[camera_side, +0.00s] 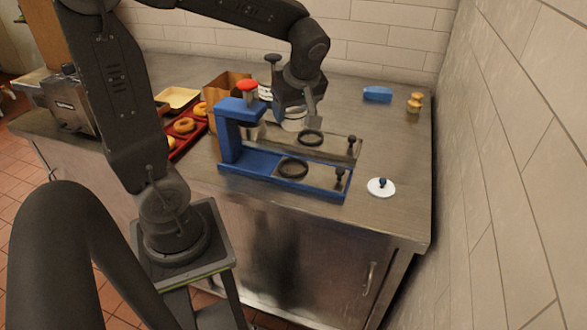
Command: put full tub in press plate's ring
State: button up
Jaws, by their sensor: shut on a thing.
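My gripper (303,117) is above the counter behind the blue press, pointing down. It is shut on a pale, whitish tub (293,124), which the fingers partly hide. The tub's contents are too small to make out. The blue press (229,145) has a red knob (247,86) and a blue base plate with a dark ring (293,168). Behind it, a grey plate (335,145) carries another dark ring (311,138), just below and right of the tub. Both rings look empty.
A dark-knobbed post (272,60) stands close left of my gripper. Small dark knobs stand at the plates' right ends (340,177). A white lid (381,187), a blue block (377,94) and a wooden piece (415,102) lie right. A red tray (190,140) of bagels is left.

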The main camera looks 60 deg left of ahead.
send_near(291, 165)
jog(key=x, duration=0.5)
jog(key=shift+a, duration=0.1)
jog(key=shift+f, duration=0.15)
jog(key=o, duration=1)
